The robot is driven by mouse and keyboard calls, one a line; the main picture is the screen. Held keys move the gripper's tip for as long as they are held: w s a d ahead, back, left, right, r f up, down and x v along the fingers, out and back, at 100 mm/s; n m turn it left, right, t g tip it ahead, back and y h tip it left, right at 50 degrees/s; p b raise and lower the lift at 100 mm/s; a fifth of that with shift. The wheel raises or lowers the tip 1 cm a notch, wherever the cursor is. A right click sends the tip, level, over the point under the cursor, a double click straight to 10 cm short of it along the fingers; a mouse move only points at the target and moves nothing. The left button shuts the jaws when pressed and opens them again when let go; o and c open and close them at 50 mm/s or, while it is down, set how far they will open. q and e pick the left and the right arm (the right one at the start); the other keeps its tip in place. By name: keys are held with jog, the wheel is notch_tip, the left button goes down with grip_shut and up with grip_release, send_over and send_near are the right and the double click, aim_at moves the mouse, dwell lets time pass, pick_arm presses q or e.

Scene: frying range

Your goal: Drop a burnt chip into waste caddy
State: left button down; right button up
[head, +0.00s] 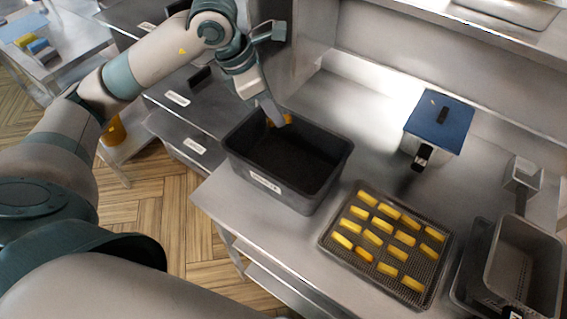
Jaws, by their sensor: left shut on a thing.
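A dark grey waste caddy (318,199) with a pale label on its front stands on the steel counter, open at the top. My left gripper (277,115) points down over the caddy's back rim area. It is shut on a small orange-brown chip (287,119), largely hidden by the fingers. How burnt the chip is cannot be told. The chip shows at or just above the level of the caddy's rim. The caddy's visible inside looks dark and empty. My right gripper is not in view.
A wire tray (325,240) with several yellow chips in rows lies right of the caddy; one looks more orange. A blue-lidded container (440,120) stands behind it. Grey metal pans (527,262) stand at the right edge. The counter behind the caddy is clear.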

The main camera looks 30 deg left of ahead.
pick_arm(q)
jog(key=shift+f, duration=1.05)
jog(key=c, duration=1.7)
grip_release()
jog(key=shift+r+b, duration=0.1)
jog(key=shift+b, duration=0.2)
jog(key=shift+s+a+r, duration=0.1)
jog(key=shift+a+r, duration=0.1)
jog(key=shift+r, duration=0.2)
jog(key=b+v, duration=0.4)
jog(key=v, duration=1.2)
jog(key=shift+s+a+r, duration=0.1)
jog(key=shift+r, duration=0.1)
